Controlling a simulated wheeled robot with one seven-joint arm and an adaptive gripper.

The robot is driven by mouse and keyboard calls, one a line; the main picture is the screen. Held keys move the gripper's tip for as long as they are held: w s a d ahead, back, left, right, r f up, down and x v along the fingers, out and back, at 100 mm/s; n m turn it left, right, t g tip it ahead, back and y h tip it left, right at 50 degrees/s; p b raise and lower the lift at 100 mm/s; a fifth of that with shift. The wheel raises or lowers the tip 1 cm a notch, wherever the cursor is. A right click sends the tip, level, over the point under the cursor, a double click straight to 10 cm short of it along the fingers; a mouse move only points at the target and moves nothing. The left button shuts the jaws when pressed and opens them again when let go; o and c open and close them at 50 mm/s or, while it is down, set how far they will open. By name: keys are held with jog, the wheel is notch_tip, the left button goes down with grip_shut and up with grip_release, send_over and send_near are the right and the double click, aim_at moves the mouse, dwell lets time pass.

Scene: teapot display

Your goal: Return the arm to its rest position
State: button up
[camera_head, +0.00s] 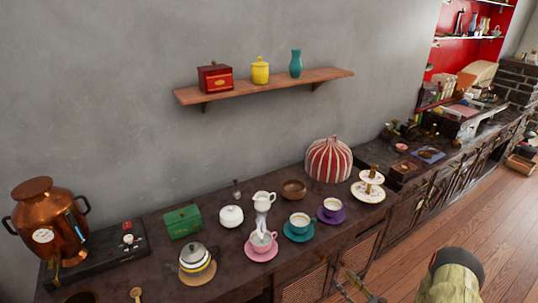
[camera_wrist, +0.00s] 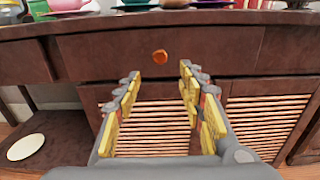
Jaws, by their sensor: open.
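My gripper (camera_wrist: 158,76) is open and empty in the wrist view, its yellow-padded fingers apart in front of the cabinet's drawer (camera_wrist: 160,55) with an orange-brown knob. In the head view, my gripper (camera_head: 356,284) is small at the bottom edge, in front of the cabinet and below its top. My arm shows at the lower right there, apart from the tea things. The dark counter (camera_head: 225,262) bears a pink cup (camera_head: 262,243), a teal cup (camera_head: 299,221) and a purple cup (camera_head: 332,206) on saucers.
A glass teapot (camera_head: 195,262), green box (camera_head: 183,222), white pitcher (camera_head: 264,197), striped cozy (camera_head: 329,160) and copper urn (camera_head: 48,220) stand on the counter. A wall shelf (camera_head: 265,86) holds a red box, yellow jar and teal vase. Wooden floor (camera_head: 480,215) at right is open.

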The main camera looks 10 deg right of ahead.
jog(key=s+a+f+n+g+y, duration=0.2)
jog(key=s+a+f+g+y, duration=0.15)
jog(key=a, duration=0.35)
jog(key=s+a+r+n+g+y, duration=0.3)
jog(key=s+a+r+n+g, duration=0.4)
jog(key=s+a, duration=0.1)
jog(key=s+r+n+g+h+p, duration=0.1)
jog(key=s+r+n+g+h, duration=0.4)
jog(key=r+n, duration=0.5)
jog(key=s+r+n+g+h, duration=0.2)
jog(key=s+r+n+h, duration=0.4)
jog(key=r, duration=0.7)
jog(key=s+a+r+n+t+h, duration=0.1)
jog(key=a+r+n+t, duration=0.2)
jog(key=r, duration=0.5)
jog(key=s+a+r+n+t+p, duration=0.1)
jog(key=s+a+r+n+t, duration=0.1)
jog(key=r, duration=0.7)
jog(key=shift+s+a+r+n+t+h, duration=0.2)
jog(key=shift+s+a+n+t+h, duration=0.25)
jog(key=shift+a+n, duration=0.6)
jog(key=shift+w, duration=0.1)
